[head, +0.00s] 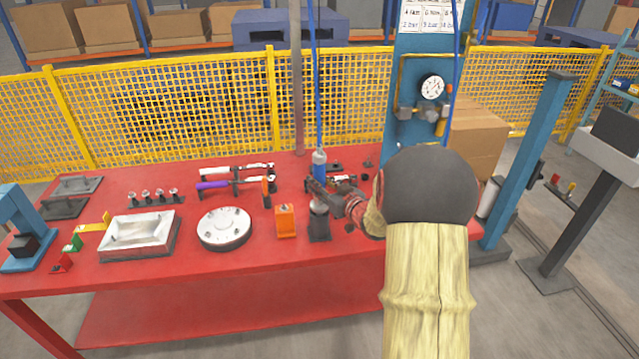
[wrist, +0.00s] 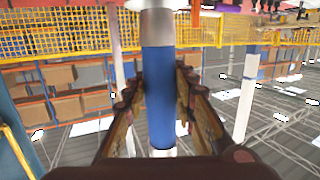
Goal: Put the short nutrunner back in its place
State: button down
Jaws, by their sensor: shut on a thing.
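The short nutrunner (head: 319,166) has a blue barrel and a grey top, and stands upright under a blue hose at the back right of the red table. My gripper (head: 319,188) is shut around its barrel, coming in from the right. A pale lower end (head: 319,205) shows below the fingers, just above or at the mouth of a dark holder (head: 319,229). I cannot tell whether it is inside. In the wrist view the blue barrel (wrist: 159,95) runs between the two fingers, with a grey section at the top of the picture.
An orange box (head: 285,221) stands close left of the holder. A round white flange (head: 223,229), a metal tray (head: 138,236) and a purple-handled tool (head: 213,185) lie farther left on the table (head: 230,262). A blue column with a gauge (head: 431,87) rises behind my arm.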

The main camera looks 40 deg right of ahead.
jog(key=shift+f+b, duration=0.6)
jog(key=shift+f, duration=0.2)
dwell(0.4)
jog(key=c, duration=1.7)
grip_release()
jog(key=o, duration=0.3)
jog(key=shift+f, duration=0.1)
jog(key=shift+f, duration=0.15)
jog(key=v, duration=1.2)
